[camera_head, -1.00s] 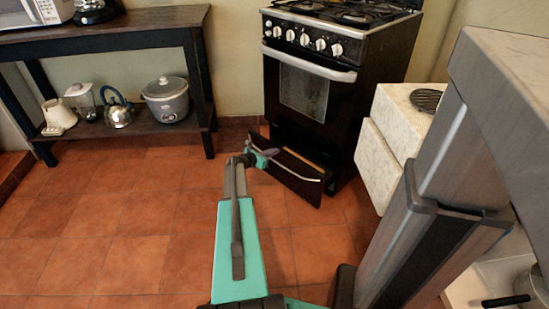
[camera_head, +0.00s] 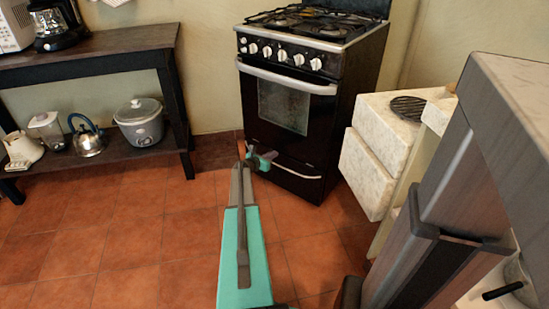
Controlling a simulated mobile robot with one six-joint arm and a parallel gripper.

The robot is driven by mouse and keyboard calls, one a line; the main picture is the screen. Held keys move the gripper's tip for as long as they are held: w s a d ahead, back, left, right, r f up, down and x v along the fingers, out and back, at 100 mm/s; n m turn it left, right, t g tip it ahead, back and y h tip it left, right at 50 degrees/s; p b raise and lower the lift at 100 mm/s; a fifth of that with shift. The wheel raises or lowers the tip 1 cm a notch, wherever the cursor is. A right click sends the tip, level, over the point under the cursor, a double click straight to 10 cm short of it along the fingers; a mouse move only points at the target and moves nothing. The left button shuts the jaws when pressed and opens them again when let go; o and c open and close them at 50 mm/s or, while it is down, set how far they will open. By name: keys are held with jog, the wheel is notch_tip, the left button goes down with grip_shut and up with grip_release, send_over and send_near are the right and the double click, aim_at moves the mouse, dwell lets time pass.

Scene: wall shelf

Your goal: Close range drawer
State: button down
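The black range (camera_head: 304,95) stands against the back wall. Its bottom drawer (camera_head: 290,183) looks flush, or nearly flush, with the range front, and a pale handle (camera_head: 298,172) runs across it. My gripper (camera_head: 268,160) is at the drawer's left side, close to the handle's left end. I cannot tell whether it touches the drawer. Its fingers are too small and partly hidden, so their opening does not show.
A dark wooden shelf table (camera_head: 95,62) with a kettle (camera_head: 88,138) and a rice cooker (camera_head: 140,122) stands on the left. A marble-fronted cabinet (camera_head: 372,160) stands right of the range. The tiled floor (camera_head: 130,235) on the left is clear.

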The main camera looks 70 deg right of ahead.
jog(key=shift+s+d+r, duration=0.15)
jog(key=shift+s+d, duration=0.05)
jog(key=shift+d, duration=0.15)
jog(key=f+p+v, duration=0.1)
jog(key=v, duration=1.3)
jog(key=shift+w+a+f+p, duration=0.25)
jog(key=shift+a+f+p, duration=0.05)
jog(key=shift+a+p, duration=0.15)
